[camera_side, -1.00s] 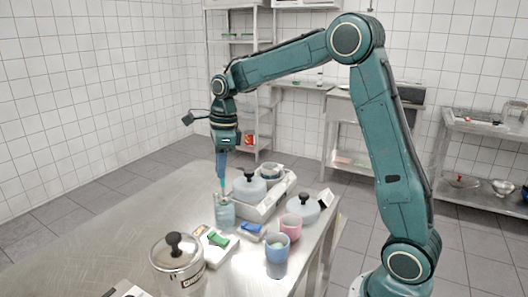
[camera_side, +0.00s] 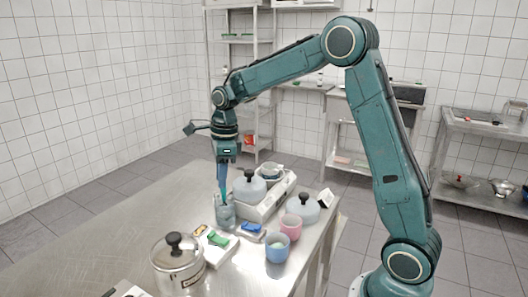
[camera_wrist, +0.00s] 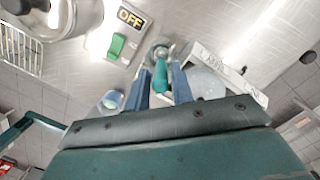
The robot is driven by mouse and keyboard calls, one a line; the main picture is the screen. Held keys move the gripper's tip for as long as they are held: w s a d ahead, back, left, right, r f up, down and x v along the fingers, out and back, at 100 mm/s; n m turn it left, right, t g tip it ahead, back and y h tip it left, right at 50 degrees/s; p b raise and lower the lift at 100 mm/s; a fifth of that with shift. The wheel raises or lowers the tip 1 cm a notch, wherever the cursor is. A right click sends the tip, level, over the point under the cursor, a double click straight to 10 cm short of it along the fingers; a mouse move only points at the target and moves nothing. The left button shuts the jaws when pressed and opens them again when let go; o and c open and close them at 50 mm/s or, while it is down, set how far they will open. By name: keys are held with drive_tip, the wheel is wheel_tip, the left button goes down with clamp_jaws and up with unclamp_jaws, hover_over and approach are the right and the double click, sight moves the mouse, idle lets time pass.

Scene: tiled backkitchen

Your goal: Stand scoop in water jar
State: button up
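The water jar (camera_side: 225,213) is a clear bluish vessel on the steel table, left of the white scale. The scoop (camera_wrist: 160,75) has a teal handle. It stands roughly upright with its lower end inside the jar; the jar walls and gripper hide its bowl. My gripper (camera_side: 223,184) points down just above the jar. In the wrist view its blue fingers (camera_wrist: 162,68) are on both sides of the scoop handle, with small gaps showing, so it looks open around it. The jar's round rim shows beyond the fingertips in the wrist view (camera_wrist: 161,49).
The table's left side is bare.

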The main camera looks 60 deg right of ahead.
drive_tip(key=shift+o, duration=1.3)
wheel_tip(320, 180, up, 14)
drive_tip(key=s+d, duration=0.1)
drive_tip(key=shift+f, duration=0.15)
drive_tip(key=shift+s, duration=0.15)
idle(0.5)
